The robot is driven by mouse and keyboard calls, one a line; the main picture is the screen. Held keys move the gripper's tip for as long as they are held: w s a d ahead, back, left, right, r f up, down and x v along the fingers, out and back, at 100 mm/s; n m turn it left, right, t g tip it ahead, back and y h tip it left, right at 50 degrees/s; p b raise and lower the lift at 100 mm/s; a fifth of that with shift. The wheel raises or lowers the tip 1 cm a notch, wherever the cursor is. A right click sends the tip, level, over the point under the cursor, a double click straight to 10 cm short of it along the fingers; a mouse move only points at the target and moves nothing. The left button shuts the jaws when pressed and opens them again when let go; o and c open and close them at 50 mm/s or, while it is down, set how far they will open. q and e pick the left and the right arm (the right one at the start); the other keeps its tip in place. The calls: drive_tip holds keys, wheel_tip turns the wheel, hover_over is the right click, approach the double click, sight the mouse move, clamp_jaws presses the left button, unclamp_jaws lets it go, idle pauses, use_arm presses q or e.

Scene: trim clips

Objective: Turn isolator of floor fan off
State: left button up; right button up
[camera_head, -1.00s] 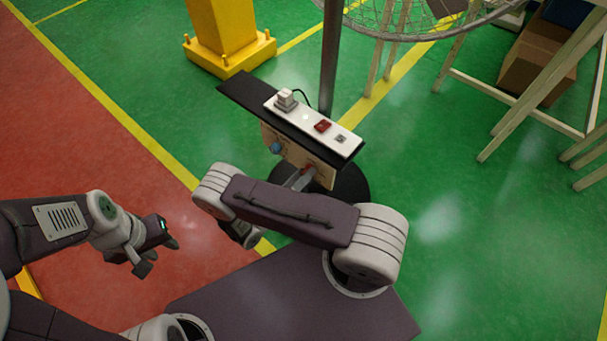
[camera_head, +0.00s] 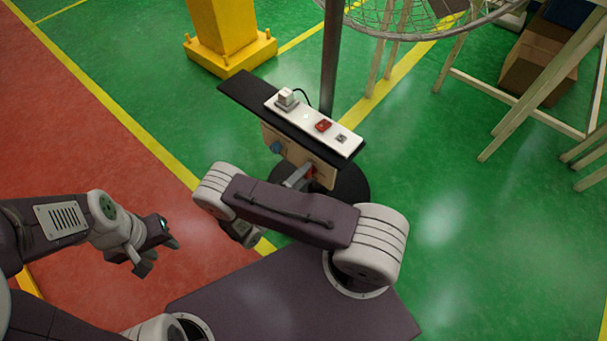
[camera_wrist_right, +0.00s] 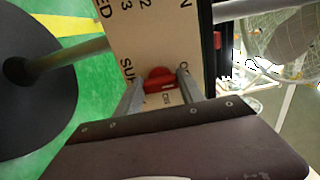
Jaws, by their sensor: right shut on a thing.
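The floor fan's isolator is a red handle (camera_head: 312,171) on a tan upright panel (camera_head: 325,179) below a dark shelf. In the right wrist view the red handle (camera_wrist_right: 160,77) sits between the two fingers of my right gripper (camera_wrist_right: 161,86), which is shut on it. Printed letters flank it, partly hidden. In the head view my right gripper (camera_head: 300,178) reaches the panel, its wrist partly hidden by my own arm. The fan has a grey pole (camera_head: 330,60) and wire cage (camera_head: 430,22). My left gripper (camera_head: 159,254) is open and empty, away from the panel.
The dark shelf (camera_head: 240,91) carries a white strip (camera_head: 308,119) with a plug, a red switch and a socket. A blue knob (camera_head: 277,147) is on the panel. A yellow post (camera_head: 232,35) stands behind, with wooden frames (camera_head: 545,95) at right. Floor at left is clear.

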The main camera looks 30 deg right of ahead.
idle(0.5)
drive_tip(key=o, duration=1.4)
drive_tip(key=shift+c, duration=0.2)
drive_tip(key=p+v, duration=0.1)
drive_tip(key=v, duration=0.8)
